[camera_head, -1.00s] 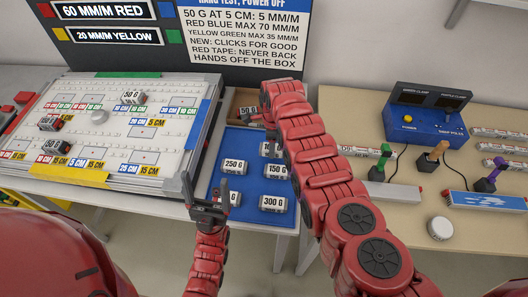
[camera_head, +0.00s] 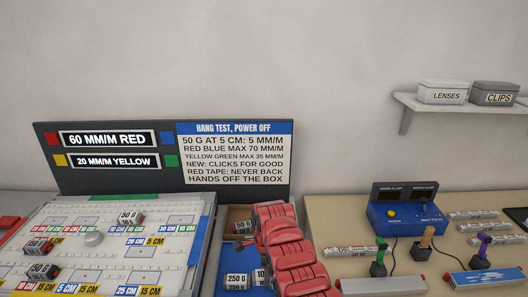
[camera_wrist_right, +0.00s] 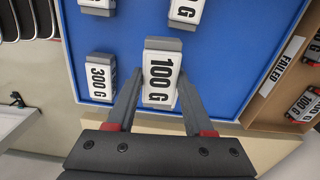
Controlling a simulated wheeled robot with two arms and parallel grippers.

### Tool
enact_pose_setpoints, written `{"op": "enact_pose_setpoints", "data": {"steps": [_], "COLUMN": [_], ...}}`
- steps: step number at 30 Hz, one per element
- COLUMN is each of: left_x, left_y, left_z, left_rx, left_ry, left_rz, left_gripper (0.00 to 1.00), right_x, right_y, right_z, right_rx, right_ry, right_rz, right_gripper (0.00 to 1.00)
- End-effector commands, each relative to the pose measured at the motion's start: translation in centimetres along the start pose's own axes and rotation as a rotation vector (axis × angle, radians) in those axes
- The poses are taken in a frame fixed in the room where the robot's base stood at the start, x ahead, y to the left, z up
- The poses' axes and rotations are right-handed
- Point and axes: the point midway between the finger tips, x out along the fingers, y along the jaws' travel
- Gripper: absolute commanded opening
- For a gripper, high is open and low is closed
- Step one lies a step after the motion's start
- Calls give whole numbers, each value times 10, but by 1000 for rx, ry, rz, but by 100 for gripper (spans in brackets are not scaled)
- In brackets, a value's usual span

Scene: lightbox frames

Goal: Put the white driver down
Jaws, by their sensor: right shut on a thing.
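My right gripper (camera_wrist_right: 160,84) is shut on a white block (camera_wrist_right: 160,80) with grey ends, marked 100 G. The block is between its fingertips over the blue mat (camera_wrist_right: 235,45); I cannot tell if it touches the mat. Nothing in the gripper is marked as a driver. White labelled bars (camera_head: 352,250) lie on the right-hand table. My left gripper is out of view.
A tray marked FAILED (camera_wrist_right: 290,62) with blocks adjoins the mat. A sloped white board (camera_head: 120,262) with several blocks stands left. A blue control box (camera_head: 405,215) and upright coloured-handled tools (camera_head: 427,238) stand on the right table. A sign panel (camera_head: 160,155) stands behind.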

Motion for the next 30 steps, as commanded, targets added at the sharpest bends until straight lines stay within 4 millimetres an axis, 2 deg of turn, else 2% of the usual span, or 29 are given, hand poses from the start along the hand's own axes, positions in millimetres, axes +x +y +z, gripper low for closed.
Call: {"op": "enact_pose_setpoints", "data": {"steps": [5,9,18,24,30], "left_x": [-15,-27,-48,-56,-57], "left_y": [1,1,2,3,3], "left_z": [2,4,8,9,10], "left_rx": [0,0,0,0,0], "left_ry": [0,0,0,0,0], "left_rz": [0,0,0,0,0], "left_gripper": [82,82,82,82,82], "right_x": [-26,-54,-104,-120,-126], "right_y": [-13,-18,-3,12,18], "right_z": [-35,-70,-133,-156,-163], "right_rx": [-260,-550,-1142,-1397,-1489], "right_ry": [-2,0,2,0,-3], "right_rz": [-5,-9,-6,-1,0], "right_gripper": [0,0,0,0,0]}}
